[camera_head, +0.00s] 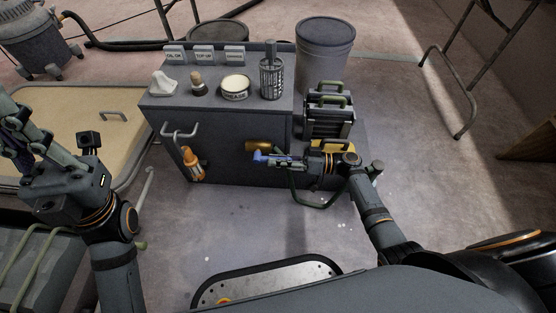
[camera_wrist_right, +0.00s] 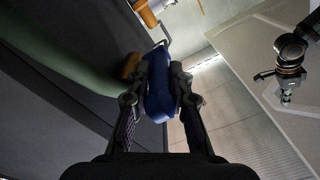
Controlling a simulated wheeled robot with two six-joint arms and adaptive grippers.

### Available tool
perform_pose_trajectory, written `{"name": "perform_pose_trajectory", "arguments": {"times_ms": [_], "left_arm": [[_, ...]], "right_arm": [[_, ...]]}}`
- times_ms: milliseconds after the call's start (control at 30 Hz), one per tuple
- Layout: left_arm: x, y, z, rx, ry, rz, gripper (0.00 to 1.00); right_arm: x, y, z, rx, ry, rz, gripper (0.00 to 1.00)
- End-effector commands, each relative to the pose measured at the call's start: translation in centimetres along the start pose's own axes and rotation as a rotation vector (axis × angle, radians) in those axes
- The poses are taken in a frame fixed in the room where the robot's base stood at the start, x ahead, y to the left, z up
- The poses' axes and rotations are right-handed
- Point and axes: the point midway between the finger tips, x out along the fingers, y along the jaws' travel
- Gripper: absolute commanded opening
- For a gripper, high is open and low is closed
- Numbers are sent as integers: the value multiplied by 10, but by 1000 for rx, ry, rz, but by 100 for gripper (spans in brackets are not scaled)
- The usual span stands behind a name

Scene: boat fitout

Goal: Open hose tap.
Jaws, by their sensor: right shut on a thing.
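The hose tap has a brass body (camera_head: 257,145) on the front of the grey bench cabinet and a blue lever (camera_head: 262,156). My right gripper (camera_head: 283,160) is at the tap from the right, shut on the blue lever. In the right wrist view the blue lever (camera_wrist_right: 160,95) lies between the two fingers, and part of the brass body (camera_wrist_right: 130,66) shows just left of it. My left gripper (camera_head: 22,135) is at the left edge, away from the tap; its fingers are partly cut off, and whether it is open is unclear.
The cabinet (camera_head: 225,178) carries a white cloth, a brush, a round tin (camera_head: 235,88) and a caged canister (camera_head: 271,75). An orange-handled tool (camera_head: 192,164) hangs on its front left. Green-handled cases (camera_head: 328,115) stand at its right. A grey bin (camera_head: 325,50) is behind.

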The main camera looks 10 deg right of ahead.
Motion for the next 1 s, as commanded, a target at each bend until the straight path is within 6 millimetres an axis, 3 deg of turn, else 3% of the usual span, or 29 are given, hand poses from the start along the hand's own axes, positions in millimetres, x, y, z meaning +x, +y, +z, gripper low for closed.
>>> {"name": "perform_pose_trajectory", "arguments": {"times_ms": [67,100,233,667,1000], "left_arm": [[0,0,0,0,1,2,0],[0,0,0,-1,1,3,0],[0,1,0,-2,2,8,0],[0,1,0,-1,4,5,0],[0,1,0,-2,2,6,0]], "right_arm": [[1,0,-1,1,3,1,0],[1,0,-1,1,3,1,25],[1,0,0,1,2,1,43],[-5,1,0,1,-1,2,43],[-61,1,1,1,-2,3,43]]}}
